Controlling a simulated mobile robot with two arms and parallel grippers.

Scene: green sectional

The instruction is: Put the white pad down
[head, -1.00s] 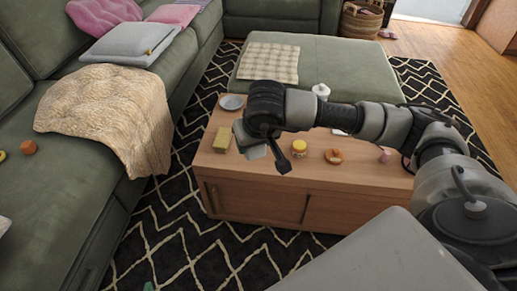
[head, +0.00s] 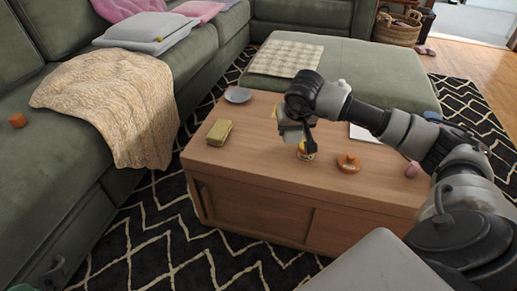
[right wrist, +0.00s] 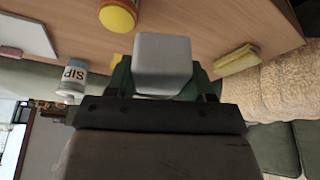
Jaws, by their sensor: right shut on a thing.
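The white pad (right wrist: 163,62) is a pale block with rounded edges, held between the green fingers of my right gripper (right wrist: 165,85) in the right wrist view. In the head view, my right gripper (head: 295,128) is over the wooden coffee table (head: 250,155), shut on the pad, which is mostly hidden there. The gripper's lower end overlaps a yellow-topped jar (head: 306,153) in the picture. I cannot tell whether the pad touches the table. My left gripper is not in view.
On the table are a yellow sponge (head: 220,132), a grey plate (head: 238,95), an orange ring-like object (head: 348,162), a pink object (head: 412,170) and a flat white item (head: 364,133). A green ottoman (head: 370,70) stands behind. Bare tabletop shows between sponge and jar.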

